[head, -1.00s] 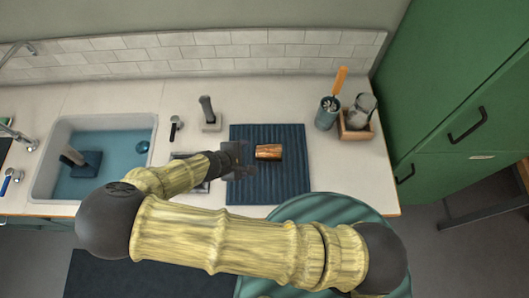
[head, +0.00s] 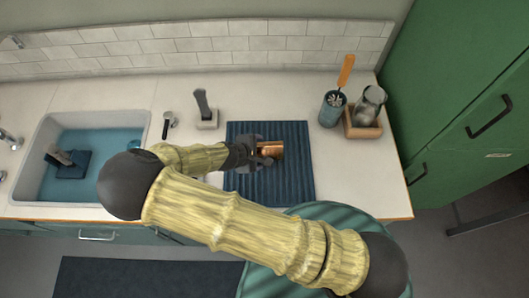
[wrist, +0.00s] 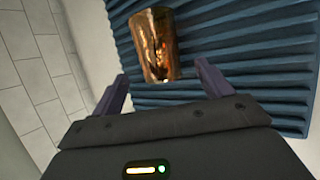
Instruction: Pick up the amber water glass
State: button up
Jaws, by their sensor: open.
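The amber water glass (head: 272,149) lies on its side on the blue ribbed mat (head: 290,185). In the wrist view the amber glass (wrist: 154,45) is just beyond my fingertips, roughly centred between them, with the ribbed mat (wrist: 240,50) behind it. My gripper (head: 257,152) is at the left end of the glass in the head view. In the wrist view my gripper (wrist: 160,90) has its two fingers spread wide, with nothing between them but the near end of the glass close by. I cannot tell whether a finger touches the glass.
Right of the mat stand a blue-grey cup with brushes (head: 331,110) and a wooden caddy (head: 362,128) holding a clear glass vessel. A filled sink (head: 45,145) lies to the left.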

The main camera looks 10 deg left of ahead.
aim_at(263, 150)
dwell(0.3)
jog(key=b+x, duration=0.4)
jog(key=shift+w+f, duration=0.1)
jog(key=shift+f, duration=0.1)
jog(key=shift+w+d+f+b, duration=0.15)
jog(key=shift+w+f+b, duration=0.1)
jog(key=shift+w+b, duration=0.1)
jog(key=shift+r, duration=0.1)
jog(key=c, duration=1.3)
